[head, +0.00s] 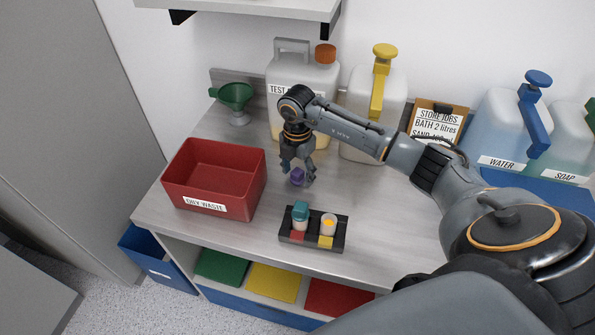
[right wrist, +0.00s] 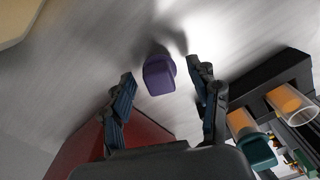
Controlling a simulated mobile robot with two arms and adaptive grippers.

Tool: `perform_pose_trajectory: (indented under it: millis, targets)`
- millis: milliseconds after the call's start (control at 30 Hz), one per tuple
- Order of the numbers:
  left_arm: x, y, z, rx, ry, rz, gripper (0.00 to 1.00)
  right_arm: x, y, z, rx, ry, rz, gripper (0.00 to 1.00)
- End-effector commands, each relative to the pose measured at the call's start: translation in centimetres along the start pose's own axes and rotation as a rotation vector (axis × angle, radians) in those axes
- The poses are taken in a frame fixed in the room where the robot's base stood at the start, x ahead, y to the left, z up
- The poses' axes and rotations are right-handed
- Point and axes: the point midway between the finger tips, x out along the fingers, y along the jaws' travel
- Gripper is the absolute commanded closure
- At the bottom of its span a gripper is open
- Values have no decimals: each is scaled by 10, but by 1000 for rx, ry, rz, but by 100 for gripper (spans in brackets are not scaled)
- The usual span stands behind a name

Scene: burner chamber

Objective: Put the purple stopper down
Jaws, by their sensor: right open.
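The purple stopper (head: 297,176) is at the metal worktop (head: 349,196), to the right of the red bin. In the right wrist view the purple stopper (right wrist: 159,74) shows between and just beyond the fingertips, with visible space on each side. My right gripper (head: 298,178) points down above it with its fingers spread; its two fingers also show apart in the right wrist view (right wrist: 165,88). I cannot tell for sure whether the stopper fully rests on the worktop. My left gripper is in neither view.
A red bin (head: 169,195) labelled "OILY WASTE" stands left. A black rack (head: 313,246) with two small vials is in front. A green funnel (head: 234,97), a large jug (head: 289,74) and a yellow-pump container (head: 360,99) stand behind. Bare worktop lies around the stopper.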

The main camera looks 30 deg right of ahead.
Motion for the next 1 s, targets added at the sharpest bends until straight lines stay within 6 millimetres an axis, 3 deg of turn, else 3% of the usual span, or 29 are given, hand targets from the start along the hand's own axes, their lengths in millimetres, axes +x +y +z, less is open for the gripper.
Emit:
perform_pose_trajectory:
  millis: [600, 1000]
  targets:
    - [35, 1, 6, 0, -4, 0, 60, -109, 1, 0, -1, -1, 4, 39]
    - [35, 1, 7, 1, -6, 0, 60, -120, 0, 0, 0, 0, 1, 39]
